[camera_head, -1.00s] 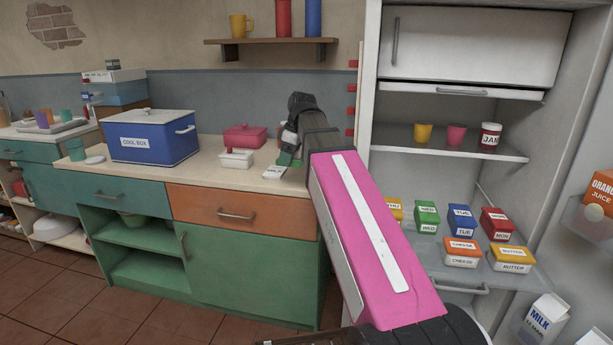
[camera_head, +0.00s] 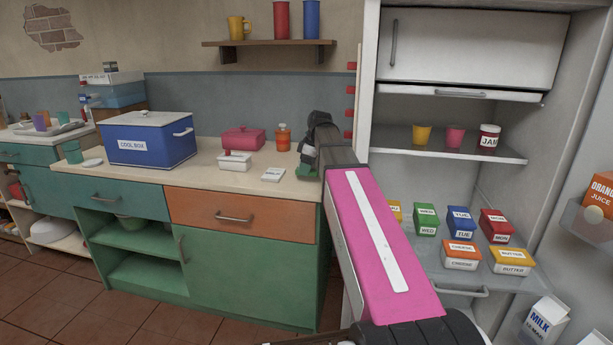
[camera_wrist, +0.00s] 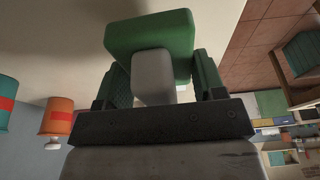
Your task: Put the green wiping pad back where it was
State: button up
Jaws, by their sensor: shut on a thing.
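The green wiping pad (camera_wrist: 150,36) shows in the wrist view as a green block with a grey grip part (camera_wrist: 153,76). My gripper (camera_wrist: 160,72) is shut on it, with one dark green finger on each side. In the head view my gripper (camera_head: 308,160) is over the right end of the counter (camera_head: 225,181), beside the fridge. A bit of green shows low at the gripper there; whether it is pad or finger, and whether it touches the counter, I cannot tell.
Left of my gripper are a small white labelled item (camera_head: 272,174), an orange jar (camera_head: 283,138), a white lidded dish (camera_head: 235,161), a pink dish (camera_head: 243,140) and the blue cool box (camera_head: 150,142). The open fridge (camera_head: 440,153) stands right. The counter's front strip is clear.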

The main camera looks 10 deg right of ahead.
jog(key=shift+f, duration=1.7)
jog(key=shift+f, duration=0.15)
jog(key=o, duration=0.9)
jog(key=shift+v, duration=3.9)
jog(key=shift+a, duration=0.1)
